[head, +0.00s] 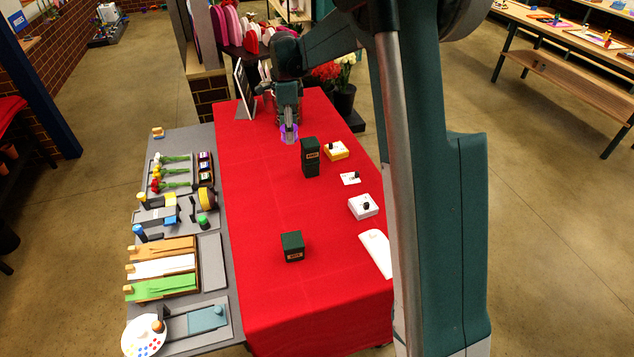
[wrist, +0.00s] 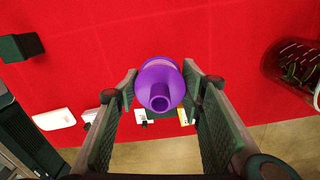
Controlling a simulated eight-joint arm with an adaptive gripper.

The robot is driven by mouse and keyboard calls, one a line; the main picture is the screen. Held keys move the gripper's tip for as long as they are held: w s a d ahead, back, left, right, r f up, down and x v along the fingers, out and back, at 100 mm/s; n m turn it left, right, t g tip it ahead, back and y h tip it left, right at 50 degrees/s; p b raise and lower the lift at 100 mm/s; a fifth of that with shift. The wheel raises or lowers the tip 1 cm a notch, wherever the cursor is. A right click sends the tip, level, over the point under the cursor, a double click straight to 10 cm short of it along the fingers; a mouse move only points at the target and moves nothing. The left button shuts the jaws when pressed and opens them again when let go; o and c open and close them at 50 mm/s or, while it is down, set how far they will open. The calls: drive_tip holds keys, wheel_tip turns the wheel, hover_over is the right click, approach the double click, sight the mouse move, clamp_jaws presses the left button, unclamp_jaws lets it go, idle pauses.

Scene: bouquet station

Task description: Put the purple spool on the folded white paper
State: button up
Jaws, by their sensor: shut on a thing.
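My gripper (head: 289,124) is shut on the purple spool (head: 290,135) above the far part of the red table. In the wrist view the purple spool (wrist: 160,86) sits between the two fingers (wrist: 158,90), its round end and hollow hub facing the camera. A flat white piece (head: 376,252), which looks like the folded white paper, lies at the right edge of the red cloth, well nearer the head camera than the spool. It also shows at the left in the wrist view (wrist: 54,119). Its folds are too small to make out.
A tall dark green box (head: 310,158) stands just right of my gripper; a shorter one (head: 292,246) stands nearer. A white box (head: 363,206), a white card (head: 350,178) and a yellow box (head: 336,150) line the right side. The cloth's left middle is clear.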

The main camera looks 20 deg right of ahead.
drive_tip(key=s+d+r+m, duration=0.1)
drive_tip(key=s+d+m, duration=0.1)
drive_tip(key=s+d, duration=0.75)
drive_tip(key=m, duration=0.5)
hover_over(382, 251)
drive_tip(key=shift+f, duration=3.4)
drive_tip(key=shift+a+f, duration=0.1)
drive_tip(key=shift+f, duration=0.45)
drive_tip(key=shift+f, duration=3.1)
drive_tip(key=shift+f+b, duration=0.4)
drive_tip(key=shift+f, duration=1.5)
